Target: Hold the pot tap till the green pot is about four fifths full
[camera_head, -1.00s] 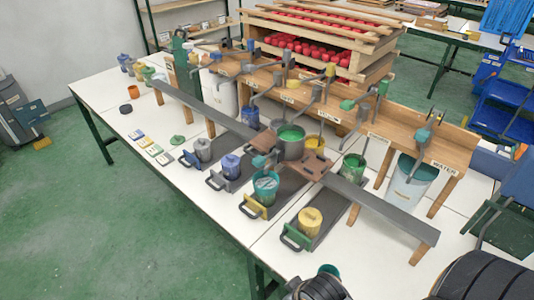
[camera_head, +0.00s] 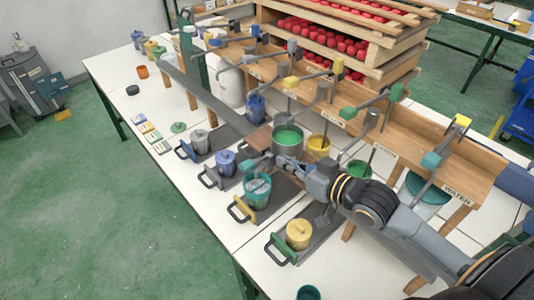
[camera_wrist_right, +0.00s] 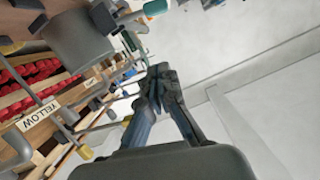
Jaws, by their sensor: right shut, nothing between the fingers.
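The grey pot (camera_head: 288,152) with green paint (camera_head: 288,136) stands on the long grey rail in the middle of the table. Its paint surface lies somewhat below the rim; the exact fill is hard to tell. A grey pot also shows at the top left of the right wrist view (camera_wrist_right: 76,42). My right gripper (camera_head: 283,163) is just in front of the pot, close to a small grey block (camera_head: 256,163); contact cannot be told. In the right wrist view, its fingertips (camera_wrist_right: 160,74) meet with nothing between them. I cannot single out the pot tap. My left gripper is out of view.
Taps with coloured handles, such as a yellow one (camera_head: 338,66), line the wooden shelf (camera_head: 455,145) behind. A yellow paint can (camera_head: 318,150) is beside the pot. Front trays hold a teal can (camera_head: 257,192) and a yellow can (camera_head: 299,236). My right arm covers the rail's right part.

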